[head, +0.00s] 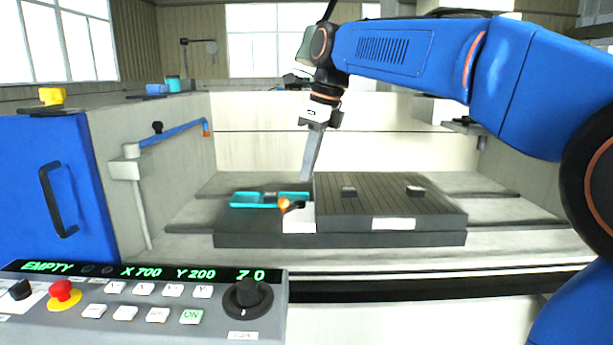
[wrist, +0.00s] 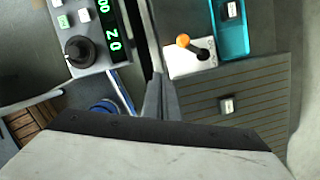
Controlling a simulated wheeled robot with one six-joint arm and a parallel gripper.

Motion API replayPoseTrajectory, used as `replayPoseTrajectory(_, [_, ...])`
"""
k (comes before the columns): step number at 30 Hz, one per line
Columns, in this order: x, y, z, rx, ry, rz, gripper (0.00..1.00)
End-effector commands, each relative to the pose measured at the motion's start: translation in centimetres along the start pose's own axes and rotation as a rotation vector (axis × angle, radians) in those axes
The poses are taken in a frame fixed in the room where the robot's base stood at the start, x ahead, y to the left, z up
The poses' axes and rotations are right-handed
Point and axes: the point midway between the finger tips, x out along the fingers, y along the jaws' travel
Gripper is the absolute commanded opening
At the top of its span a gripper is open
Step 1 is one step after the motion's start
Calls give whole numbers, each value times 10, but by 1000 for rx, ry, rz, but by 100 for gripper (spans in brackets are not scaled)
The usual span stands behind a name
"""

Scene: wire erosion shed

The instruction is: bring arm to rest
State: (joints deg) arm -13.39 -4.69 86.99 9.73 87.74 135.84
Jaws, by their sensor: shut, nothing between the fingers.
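My gripper (head: 307,178) hangs from my blue arm in the middle of the head view, pointing down and slightly tilted. Its fingers are together with nothing between them. It is over the machine's work area, above a white block with an orange-knobbed lever (head: 285,204). In the wrist view my gripper (wrist: 158,78) shows as two dark fingers side by side, and the lever (wrist: 184,41) is to the right of their tips. I cannot tell the exact height of the fingertips above the block.
A dark grooved plate (head: 385,208) with small blocks is right of the lever; a teal tray (head: 248,200) is left. A control panel (head: 150,302) reading EMPTY, X 700, Y 200 stands at front left. A blue door (head: 50,190) and a blue pipe arm (head: 172,133) are behind it.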

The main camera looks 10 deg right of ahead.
Motion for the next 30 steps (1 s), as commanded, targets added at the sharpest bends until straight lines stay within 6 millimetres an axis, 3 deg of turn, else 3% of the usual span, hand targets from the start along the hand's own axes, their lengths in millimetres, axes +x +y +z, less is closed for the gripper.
replayPoseTrajectory(10, [-1,0,-1,-2,0,0,0])
replayPoseTrajectory(14, [1,3,-11,-53,0,-9,0])
replayPoseTrajectory(20, [13,18,-58,-320,3,-55,0])
replayPoseTrajectory(30, [55,53,-154,-897,61,-144,0])
